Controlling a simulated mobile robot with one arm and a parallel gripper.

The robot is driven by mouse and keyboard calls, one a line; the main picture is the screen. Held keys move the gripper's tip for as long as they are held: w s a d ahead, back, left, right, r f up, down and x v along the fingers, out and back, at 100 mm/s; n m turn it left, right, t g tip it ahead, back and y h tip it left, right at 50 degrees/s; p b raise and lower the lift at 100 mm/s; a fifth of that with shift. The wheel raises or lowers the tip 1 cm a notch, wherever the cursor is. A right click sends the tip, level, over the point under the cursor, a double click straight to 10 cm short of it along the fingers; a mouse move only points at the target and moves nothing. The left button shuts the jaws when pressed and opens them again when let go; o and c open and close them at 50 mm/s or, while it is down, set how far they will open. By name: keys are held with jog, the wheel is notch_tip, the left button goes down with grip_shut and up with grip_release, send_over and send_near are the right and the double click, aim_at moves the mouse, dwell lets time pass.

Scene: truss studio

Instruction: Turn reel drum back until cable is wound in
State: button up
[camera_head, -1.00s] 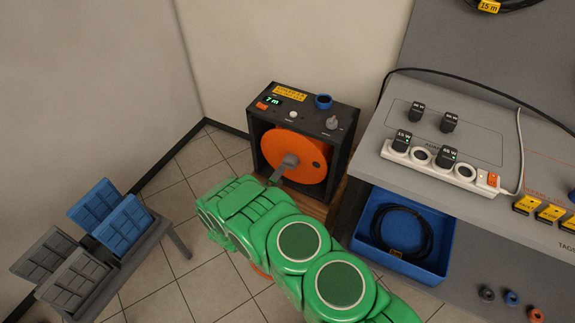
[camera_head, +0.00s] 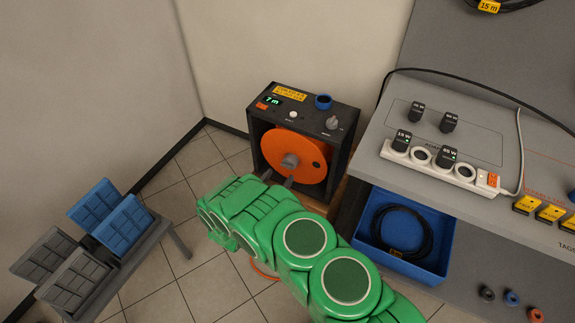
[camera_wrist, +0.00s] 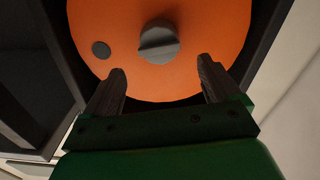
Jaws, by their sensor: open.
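The orange reel drum (camera_head: 301,153) sits upright in a dark box frame (camera_head: 335,161). Its grey hub knob (camera_head: 290,161) is at the centre. The display (camera_head: 272,99) on top reads 7 m. In the wrist view the drum (camera_wrist: 190,78) fills the background, with the knob (camera_wrist: 158,42) ahead of my gripper and a dark round spot (camera_wrist: 101,49) to its left. My gripper (camera_wrist: 162,82) is open and empty, its fingers apart below the knob and not around it. In the head view my green arm hides part of the reel's lower front. Orange cable (camera_head: 262,270) shows on the floor beside my arm.
A bench (camera_head: 470,115) at the right holds a white power strip (camera_head: 433,165) with plugs. A blue bin (camera_head: 400,262) with coiled black cable sits below it. A rack of blue and grey panels (camera_head: 150,238) stands at the left. Floor between rack and reel is clear.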

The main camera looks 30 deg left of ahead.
aim_at(288, 164)
jog(key=shift+w, duration=3.8)
jog(key=shift+c, duration=0.2)
jog(key=c, duration=1.4)
